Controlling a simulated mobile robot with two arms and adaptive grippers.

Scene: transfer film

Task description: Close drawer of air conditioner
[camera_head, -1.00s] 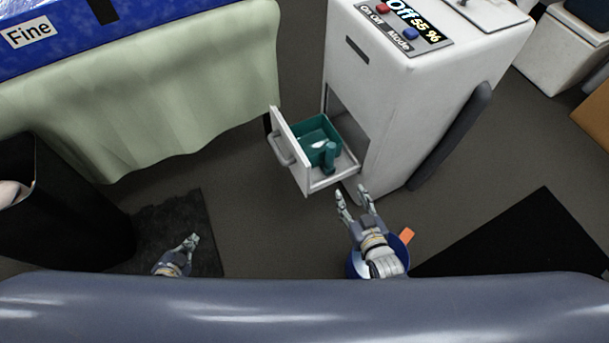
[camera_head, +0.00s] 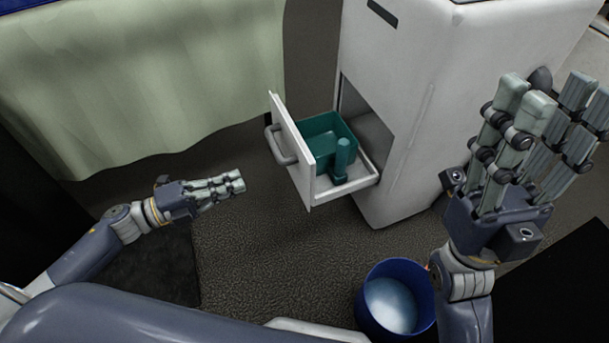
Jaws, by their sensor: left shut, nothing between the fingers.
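The white air conditioner (camera_head: 415,120) stands upright at the centre right. Its drawer (camera_head: 297,150) is pulled out toward the left, with a grey handle (camera_head: 281,145) on its front. A teal container (camera_head: 322,145) sits inside the drawer. My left gripper (camera_head: 238,182) is shut and empty, to the left of and slightly below the drawer front, not touching it. My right gripper (camera_head: 555,92) is raised with its fingers apart, in front of the unit's right side and away from the drawer. It holds nothing that I can see.
A blue bucket (camera_head: 372,322) with a pale inside stands on the floor below the drawer. A table with a pale green cloth (camera_head: 150,85) is at the upper left. Dark mats lie at lower left and right. Floor between the table and drawer is clear.

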